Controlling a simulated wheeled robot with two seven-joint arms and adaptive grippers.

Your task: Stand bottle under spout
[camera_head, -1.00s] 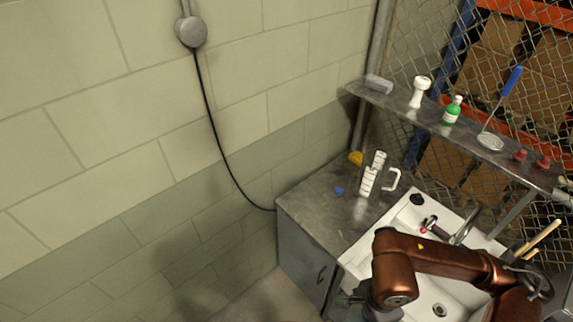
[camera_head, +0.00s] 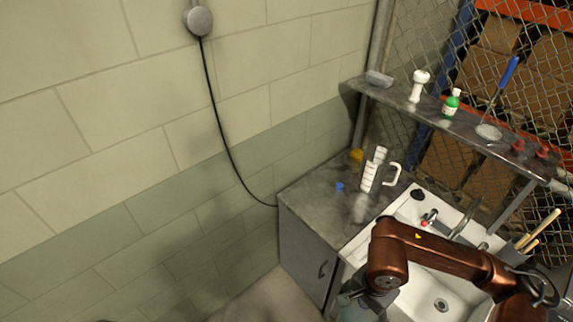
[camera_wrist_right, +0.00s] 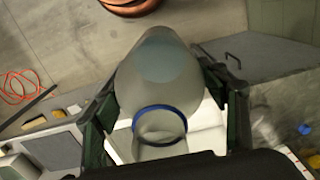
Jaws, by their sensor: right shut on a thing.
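The bottle (camera_wrist_right: 155,80) is a clear, greyish vessel with a blue ring round its neck, filling the middle of the right wrist view. My right gripper (camera_wrist_right: 160,115) is shut on it, one dark green finger on each side. In the head view my copper right arm reaches over the front of the white sink (camera_head: 408,217). The gripper end is low in the frame, partly hidden by the arm, so the bottle is hard to make out there. The metal spout (camera_head: 466,218) stands at the sink's back edge, beyond my arm. My left gripper is not in view.
A metal counter (camera_head: 310,200) left of the sink holds a white-ringed rack (camera_head: 370,175), a white handle (camera_head: 391,174) and a small blue piece (camera_head: 340,187). A shelf (camera_head: 400,98) above carries a green bottle (camera_head: 451,104) and other items. Wall and mesh fence close the back.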

